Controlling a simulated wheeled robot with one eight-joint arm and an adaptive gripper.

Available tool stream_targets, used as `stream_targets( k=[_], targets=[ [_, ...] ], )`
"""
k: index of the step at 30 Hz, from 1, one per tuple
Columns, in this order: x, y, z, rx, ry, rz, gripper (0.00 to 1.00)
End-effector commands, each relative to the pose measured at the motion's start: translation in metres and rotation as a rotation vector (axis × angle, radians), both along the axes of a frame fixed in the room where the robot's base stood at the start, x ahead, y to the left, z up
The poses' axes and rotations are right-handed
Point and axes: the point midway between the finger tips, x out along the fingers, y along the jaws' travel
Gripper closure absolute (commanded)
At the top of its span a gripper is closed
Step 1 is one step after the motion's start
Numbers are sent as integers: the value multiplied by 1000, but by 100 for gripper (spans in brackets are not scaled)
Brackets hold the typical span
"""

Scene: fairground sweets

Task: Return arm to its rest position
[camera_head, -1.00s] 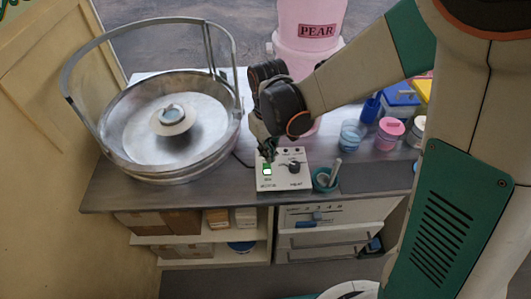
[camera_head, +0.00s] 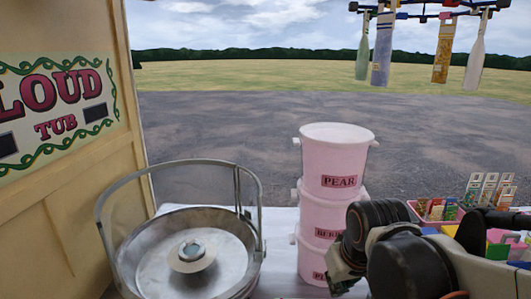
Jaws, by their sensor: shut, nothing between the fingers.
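My gripper (camera_head: 342,284) shows low in the view, right of centre, in front of the lower pink tubs. It points down, and its fingertips are hardly visible at the bottom of the picture. It is shut and holds nothing that I can see. My arm reaches in from the lower right, with its dark wrist joints next to the tubs. The control box on the counter is out of view.
A candy-floss machine (camera_head: 146,272) with a metal bowl and clear guard stands at left. Stacked pink tubs (camera_head: 335,153), one labelled PEAR, stand in the middle. Small packets (camera_head: 478,190) stand at right. Bags (camera_head: 383,48) hang from a rack at top right.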

Motion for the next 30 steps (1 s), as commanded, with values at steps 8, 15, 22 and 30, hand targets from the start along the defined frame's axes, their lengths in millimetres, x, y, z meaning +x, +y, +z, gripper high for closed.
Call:
stream_targets(
  k=[8, 15, 22, 30],
  targets=[
    [-53, -29, 11, 22, -117, -85, 100],
    [-85, -44, 9, 34, -198, -140, 100],
    [-94, -48, 8, 40, -227, -159, 100],
    [-94, -48, 8, 40, -228, -159, 100]
  ],
)
